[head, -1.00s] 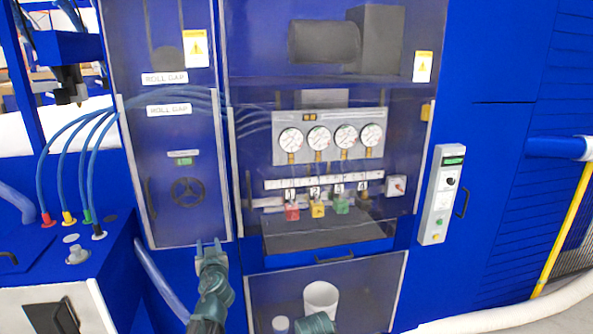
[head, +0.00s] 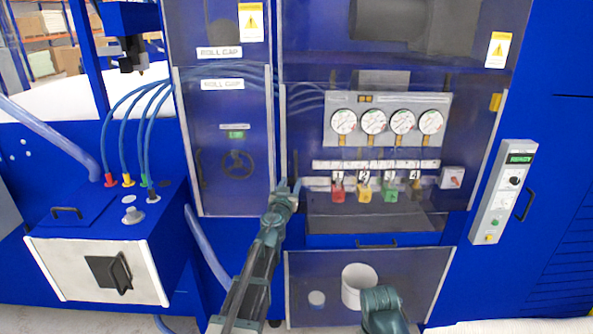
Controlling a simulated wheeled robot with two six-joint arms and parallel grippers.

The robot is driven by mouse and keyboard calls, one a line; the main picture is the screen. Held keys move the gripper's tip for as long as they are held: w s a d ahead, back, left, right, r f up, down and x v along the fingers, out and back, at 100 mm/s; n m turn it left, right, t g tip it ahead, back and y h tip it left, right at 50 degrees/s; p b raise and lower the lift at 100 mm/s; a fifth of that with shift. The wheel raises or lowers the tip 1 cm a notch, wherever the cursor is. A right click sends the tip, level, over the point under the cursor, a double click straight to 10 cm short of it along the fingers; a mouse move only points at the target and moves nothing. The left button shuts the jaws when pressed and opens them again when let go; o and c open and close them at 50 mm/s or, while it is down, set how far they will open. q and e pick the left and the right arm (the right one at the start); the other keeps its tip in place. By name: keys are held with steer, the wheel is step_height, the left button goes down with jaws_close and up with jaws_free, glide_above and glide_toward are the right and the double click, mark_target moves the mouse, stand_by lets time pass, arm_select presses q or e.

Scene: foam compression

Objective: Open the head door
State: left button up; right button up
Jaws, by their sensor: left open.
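The head door is most likely the clear panel (head: 460,110) in front of the gauges, with a pale strip down each side; no label on it names it. Its dark upright handle (head: 295,164) is at its lower left edge. My left gripper (head: 290,182) is open with its fingers pointing up, right at the lower end of that handle in the picture. I cannot tell whether the fingers are around the handle or touching it. The panel looks closed. My right gripper is not in view; only a rounded teal part of my right arm shows at the bottom.
Left of it is a clear panel (head: 225,180) over a handwheel, under ROLL GAP labels. Behind the head panel are several gauges (head: 373,122) and coloured blocks. A lower clear panel (head: 310,270) shows a white cylinder (head: 358,283). A control box (head: 505,192) is at right.

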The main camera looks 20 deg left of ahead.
mark_target(296, 170)
arm_select(q)
steer(key=w, duration=0.9)
steer(key=shift+w+a, duration=0.4)
steer(key=shift+c, duration=0.2)
jaws_close()
stand_by(0.6)
